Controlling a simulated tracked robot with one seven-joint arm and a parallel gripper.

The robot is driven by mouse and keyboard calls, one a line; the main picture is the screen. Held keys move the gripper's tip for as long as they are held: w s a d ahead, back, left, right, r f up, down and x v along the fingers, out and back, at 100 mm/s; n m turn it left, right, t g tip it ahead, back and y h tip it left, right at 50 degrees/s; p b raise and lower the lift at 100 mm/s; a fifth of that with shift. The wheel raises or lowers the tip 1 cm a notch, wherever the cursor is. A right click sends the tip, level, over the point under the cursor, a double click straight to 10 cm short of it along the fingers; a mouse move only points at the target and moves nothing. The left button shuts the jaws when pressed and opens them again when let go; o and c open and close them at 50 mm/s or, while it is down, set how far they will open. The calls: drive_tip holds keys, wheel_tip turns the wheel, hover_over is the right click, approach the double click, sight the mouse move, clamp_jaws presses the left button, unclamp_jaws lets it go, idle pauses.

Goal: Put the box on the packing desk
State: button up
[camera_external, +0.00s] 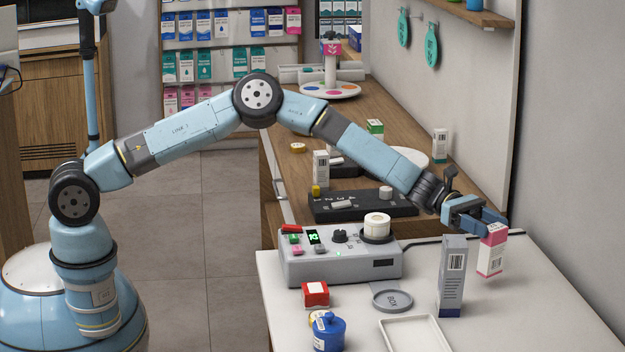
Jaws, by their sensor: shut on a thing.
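My gripper (482,221) is at the right, above the white desk, and is shut on a pink and white box (492,254). The box hangs upright from the fingers near the desk's right part. I cannot tell whether its lower end touches the surface. The white desk (540,305) in the foreground may be the packing desk; no label shows that. A taller grey and white box (452,280) with a barcode stands upright on it, just left of the held box.
On the white desk are a grey machine (340,262) with a label roll (377,222), a round grey dish (392,300), a white tray (415,334), a red box (315,293) and a blue jar (329,334). A wooden counter (285,170) with small boxes lies behind.

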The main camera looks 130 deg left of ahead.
drive_tip(key=shift+f, duration=1.45)
drive_tip(key=o, duration=1.4)
drive_tip(key=shift+f, duration=0.1)
drive_tip(key=shift+c, duration=0.2)
drive_tip(key=v, duration=1.2)
